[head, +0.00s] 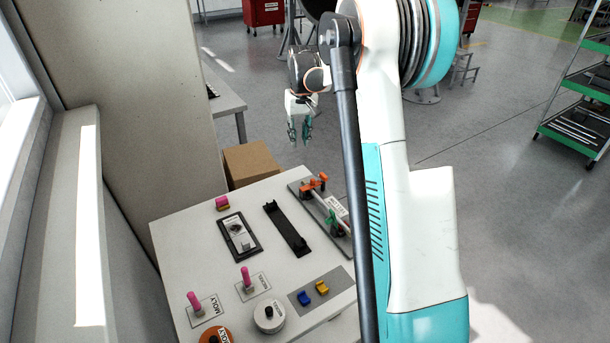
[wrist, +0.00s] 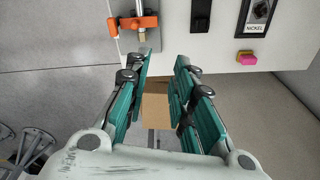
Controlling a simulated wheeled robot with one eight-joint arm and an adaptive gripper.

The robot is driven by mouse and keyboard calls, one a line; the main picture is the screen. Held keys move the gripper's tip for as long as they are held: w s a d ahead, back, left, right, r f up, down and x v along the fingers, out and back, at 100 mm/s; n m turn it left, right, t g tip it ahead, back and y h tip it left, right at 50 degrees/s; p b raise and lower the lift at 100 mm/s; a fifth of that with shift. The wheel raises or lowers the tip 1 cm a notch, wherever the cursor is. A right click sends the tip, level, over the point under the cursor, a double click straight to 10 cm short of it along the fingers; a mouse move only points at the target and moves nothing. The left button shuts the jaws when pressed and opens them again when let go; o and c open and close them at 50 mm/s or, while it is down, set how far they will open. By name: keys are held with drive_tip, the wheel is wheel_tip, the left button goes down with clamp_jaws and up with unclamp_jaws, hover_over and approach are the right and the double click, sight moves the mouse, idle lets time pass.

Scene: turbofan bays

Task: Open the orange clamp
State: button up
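The orange clamp (head: 314,184) is at the far right part of the white table top, on a grey plate with a rod. In the wrist view the orange clamp (wrist: 137,24) is at the top, left of centre, beyond the fingertips. My gripper (head: 299,138) hangs in the air past the table's far edge, apart from the clamp. In the wrist view my gripper (wrist: 164,62) shows two teal fingers spread with a gap between them and nothing held. Whether the clamp is open or closed is hard to tell.
A green clamp (head: 332,222) sits on the same plate, nearer. The white table (head: 180,240) also holds a black bracket (head: 287,229), a dial panel (head: 239,237), a pink block (head: 222,203), pink-handled pegs and blue and yellow blocks. A cardboard box (head: 251,163) stands behind the table.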

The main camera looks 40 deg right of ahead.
drive_tip(key=g, duration=0.1)
hover_over(312, 179)
wheel_tip(312, 179, down, 6)
wheel_tip(312, 179, down, 14)
drive_tip(key=shift+s+r+b, duration=0.1)
drive_tip(key=shift+s+b, duration=0.05)
drive_tip(key=shift+b, duration=0.9)
clamp_jaws()
